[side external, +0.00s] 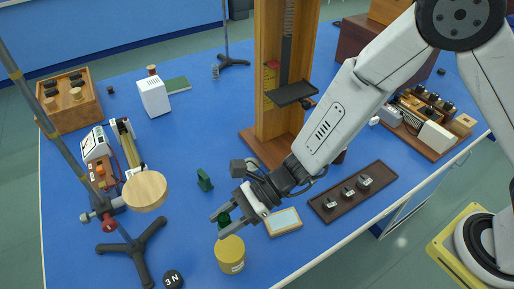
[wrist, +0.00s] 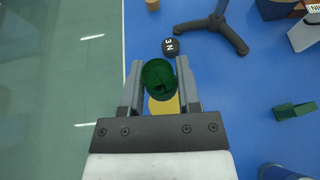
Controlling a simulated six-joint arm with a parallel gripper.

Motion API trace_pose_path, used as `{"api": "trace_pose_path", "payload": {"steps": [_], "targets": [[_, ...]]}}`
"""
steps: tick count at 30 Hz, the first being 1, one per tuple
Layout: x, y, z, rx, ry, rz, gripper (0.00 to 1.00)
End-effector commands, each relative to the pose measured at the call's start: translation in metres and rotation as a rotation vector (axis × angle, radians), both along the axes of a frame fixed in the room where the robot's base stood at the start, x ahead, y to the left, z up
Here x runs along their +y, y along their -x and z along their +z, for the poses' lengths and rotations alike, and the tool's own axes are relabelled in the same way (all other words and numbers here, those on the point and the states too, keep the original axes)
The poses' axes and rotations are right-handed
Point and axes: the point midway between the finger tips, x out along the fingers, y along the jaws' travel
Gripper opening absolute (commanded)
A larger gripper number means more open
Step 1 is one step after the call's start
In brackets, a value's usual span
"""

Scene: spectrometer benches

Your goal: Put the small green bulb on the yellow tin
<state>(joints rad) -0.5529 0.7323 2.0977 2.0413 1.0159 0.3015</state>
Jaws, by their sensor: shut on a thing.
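The small green bulb (wrist: 158,77) is held between the two fingers of my gripper (wrist: 160,88) in the wrist view. In the side external view my gripper (side external: 228,217) is shut on the bulb (side external: 224,220), which is partly hidden by the fingers. The yellow tin (side external: 231,255) stands on the blue bench just below the gripper. In the wrist view the tin (wrist: 164,107) shows partly behind the bulb, the rest covered by bulb and gripper. The bulb appears to be above the tin; I cannot tell whether they touch.
A black 3 N weight (side external: 173,279) lies beside the tin. A tripod stand (side external: 133,247) with a round wooden disc (side external: 145,191) is to the left. A small green block (side external: 204,180) sits behind, and a framed plate (side external: 284,222) lies right of the gripper.

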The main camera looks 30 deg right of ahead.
Motion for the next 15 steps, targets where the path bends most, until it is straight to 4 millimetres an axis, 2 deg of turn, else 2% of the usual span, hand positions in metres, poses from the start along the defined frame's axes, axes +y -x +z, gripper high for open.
{"api": "trace_pose_path", "payload": {"steps": [5,15], "targets": [[0.000,0.000,-0.010,0.003,0.001,0.000,0.00],[0.000,0.000,-0.041,0.002,0.000,0.001,0.00]]}}
